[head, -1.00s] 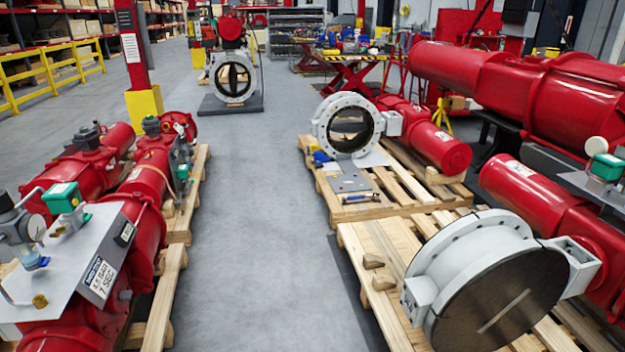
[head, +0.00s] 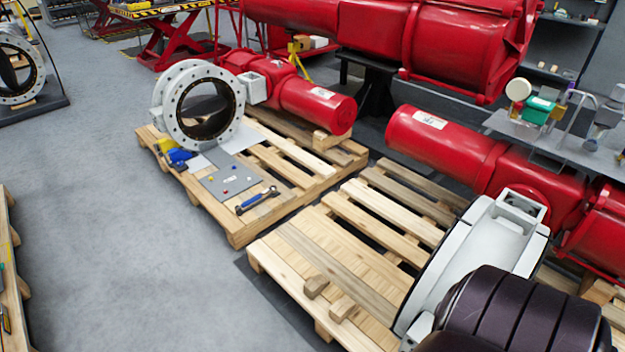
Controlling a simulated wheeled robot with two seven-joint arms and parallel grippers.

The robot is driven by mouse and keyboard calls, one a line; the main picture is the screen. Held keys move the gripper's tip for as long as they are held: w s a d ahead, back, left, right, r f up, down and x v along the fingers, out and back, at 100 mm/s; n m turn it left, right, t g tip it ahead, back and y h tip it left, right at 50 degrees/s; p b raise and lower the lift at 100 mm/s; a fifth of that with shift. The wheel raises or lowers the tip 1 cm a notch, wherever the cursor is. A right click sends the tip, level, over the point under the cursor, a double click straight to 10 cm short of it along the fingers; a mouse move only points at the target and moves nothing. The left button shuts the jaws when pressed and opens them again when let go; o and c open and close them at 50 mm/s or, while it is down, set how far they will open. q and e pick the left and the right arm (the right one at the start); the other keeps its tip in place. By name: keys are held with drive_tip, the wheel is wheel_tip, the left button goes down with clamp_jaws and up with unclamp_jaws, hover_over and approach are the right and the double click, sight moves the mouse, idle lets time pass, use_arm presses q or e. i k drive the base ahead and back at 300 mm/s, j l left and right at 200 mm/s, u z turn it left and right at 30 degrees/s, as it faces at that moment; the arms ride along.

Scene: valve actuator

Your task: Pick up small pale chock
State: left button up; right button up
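Two small pale wooden chocks lie near each other on the near pallet (head: 290,262), close to its front-left edge. One chock (head: 316,286) is farther back and to the left. The other chock (head: 342,308) is nearer and slightly to the right, left of the large white valve ring. I cannot tell which is the smaller. Neither of my grippers is in view. A dark, ribbed part of my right arm fills the bottom right corner and hides part of the valve ring.
The white valve ring (head: 465,255) stands on the near pallet, right of the chocks. The farther pallet (head: 240,232) bears another valve ring (head: 165,102), a grey plate (head: 231,183) and a blue-handled tool (head: 258,200). Red actuators (head: 440,137) stand behind. The floor (head: 130,240) on the left is clear.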

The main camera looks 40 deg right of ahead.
sight(339, 311)
drive_tip(key=i+z, duration=0.15)
drive_tip(key=i, duration=0.4)
drive_tip(key=i+j+z, duration=0.15)
drive_tip(key=i, duration=0.35)
